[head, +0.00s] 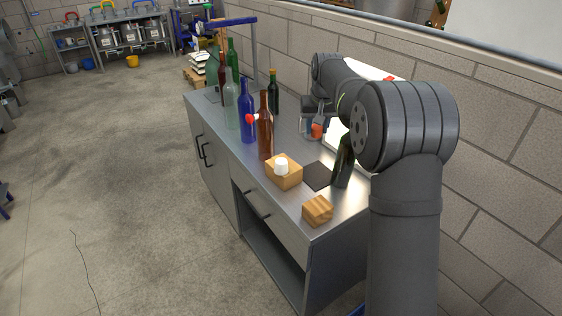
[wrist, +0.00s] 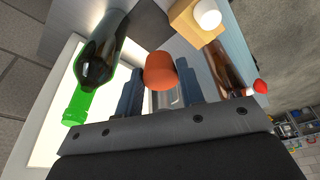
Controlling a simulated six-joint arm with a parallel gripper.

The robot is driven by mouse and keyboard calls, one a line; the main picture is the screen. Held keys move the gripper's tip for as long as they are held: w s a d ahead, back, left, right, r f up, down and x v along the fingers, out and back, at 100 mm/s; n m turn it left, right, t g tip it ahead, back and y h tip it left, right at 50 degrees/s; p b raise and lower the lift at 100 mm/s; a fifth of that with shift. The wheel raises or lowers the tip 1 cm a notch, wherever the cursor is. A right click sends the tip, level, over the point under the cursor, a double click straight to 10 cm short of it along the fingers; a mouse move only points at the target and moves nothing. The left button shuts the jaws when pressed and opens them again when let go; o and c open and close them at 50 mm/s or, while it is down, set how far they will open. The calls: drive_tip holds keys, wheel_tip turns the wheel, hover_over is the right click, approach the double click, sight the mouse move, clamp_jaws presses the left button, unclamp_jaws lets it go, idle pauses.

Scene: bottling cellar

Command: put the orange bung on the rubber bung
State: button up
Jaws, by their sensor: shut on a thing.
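The orange bung (head: 317,131) is held in my gripper (head: 318,120), above the steel bench near the back wall. In the wrist view the orange bung (wrist: 160,70) sits between the two dark fingers of my gripper (wrist: 161,82), which are shut on it. A white, rounded stopper-like piece (head: 281,164) stands upright on a wooden block (head: 284,177); it also shows in the wrist view (wrist: 208,15). It looks like the rubber bung, but I cannot be sure. My gripper is apart from it, farther back along the bench.
A brown bottle (head: 265,130), a blue bottle (head: 246,115) and green bottles crowd the bench's left side. A dark bottle (head: 343,163) stands at right, near a lit white panel (wrist: 50,115). A dark mat (head: 317,176) and another wooden block (head: 317,210) lie near the front.

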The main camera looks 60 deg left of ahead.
hover_over(281, 160)
drive_tip(key=f, duration=0.8)
drive_tip(key=shift+s+d+f, duration=0.2)
drive_tip(key=shift+d+f, duration=0.15)
drive_tip(key=shift+f, duration=2)
drive_tip(key=shift+f, duration=0.15)
drive_tip(key=o, duration=1)
drive_tip(key=v, duration=1.2)
drive_tip(key=shift+s+d, duration=0.1)
